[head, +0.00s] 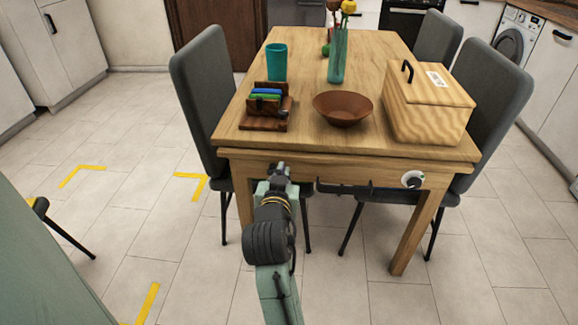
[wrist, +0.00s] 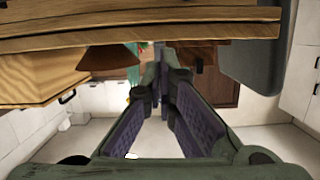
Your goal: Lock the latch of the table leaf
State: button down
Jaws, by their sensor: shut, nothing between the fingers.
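The wooden table (head: 300,142) has a thick front edge, and below it an apron. On the apron's right end sits the latch (head: 412,180), a white round plate with a dark knob and a small green mark. My gripper (head: 281,170) is in front of the apron's left half, well left of the latch. In the wrist view my gripper (wrist: 162,62) has its fingertips together and empty. The table edge (wrist: 140,40) crosses the top of that upside-down view. I cannot make out the latch there.
On the table stand a wooden box (head: 430,110), a brown bowl (head: 343,108), a teal cup (head: 276,61), a glass vase (head: 338,55) and a dark wooden holder (head: 267,105). Grey chairs (head: 203,90) flank the table. Floor in front is open.

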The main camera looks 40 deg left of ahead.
jog(key=x, duration=0.3)
jog(key=f+p+x, duration=0.1)
jog(key=x, duration=0.3)
jog(key=f+p+x, duration=0.1)
jog(key=x, duration=0.2)
jog(key=shift+a+f, duration=0.1)
jog(key=shift+f, duration=0.9)
jog(key=shift+w+f, duration=0.1)
